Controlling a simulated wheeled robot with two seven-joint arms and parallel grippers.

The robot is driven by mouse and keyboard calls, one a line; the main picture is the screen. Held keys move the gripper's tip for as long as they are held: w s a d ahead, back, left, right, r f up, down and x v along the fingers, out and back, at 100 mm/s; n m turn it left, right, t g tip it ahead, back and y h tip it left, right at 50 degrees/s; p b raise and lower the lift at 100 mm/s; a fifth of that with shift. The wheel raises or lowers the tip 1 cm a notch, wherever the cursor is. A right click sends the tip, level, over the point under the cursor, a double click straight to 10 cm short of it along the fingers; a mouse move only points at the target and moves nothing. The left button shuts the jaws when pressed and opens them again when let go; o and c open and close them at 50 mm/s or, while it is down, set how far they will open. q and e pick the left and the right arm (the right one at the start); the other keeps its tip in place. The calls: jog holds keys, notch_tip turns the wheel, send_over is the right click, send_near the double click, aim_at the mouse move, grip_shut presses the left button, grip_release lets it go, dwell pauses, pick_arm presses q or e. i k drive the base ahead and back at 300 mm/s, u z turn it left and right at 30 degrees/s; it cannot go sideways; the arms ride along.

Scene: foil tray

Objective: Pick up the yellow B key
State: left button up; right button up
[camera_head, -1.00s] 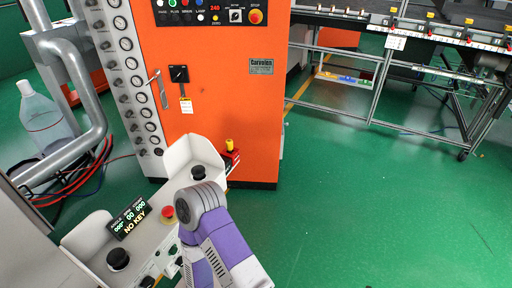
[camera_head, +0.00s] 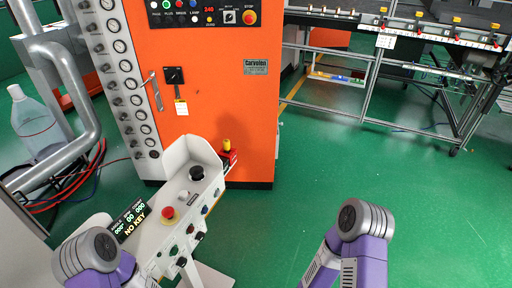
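A small yellow piece (camera_head: 227,145), which may be the yellow B key, stands upright on a red holder (camera_head: 230,158) at the right end of the white control console (camera_head: 150,240). Its lettering is too small to read. A purple and grey link of my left arm shows at the bottom left, over the console's left end. A similar link of my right arm shows at the bottom right, over the floor, well apart from the yellow piece. The fingers of both grippers are out of view.
The console carries a red button (camera_head: 169,214), black knobs (camera_head: 197,173) and small switches. An orange machine cabinet (camera_head: 215,110) stands behind it. A plastic bottle (camera_head: 35,122) and grey pipes are at left. A metal rack (camera_head: 370,85) stands at back right. Green floor is clear at right.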

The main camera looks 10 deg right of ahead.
aim_at(226, 142)
jog(key=z, duration=1.25)
jog(key=i, duration=2.3)
jog(key=u, duration=3.3)
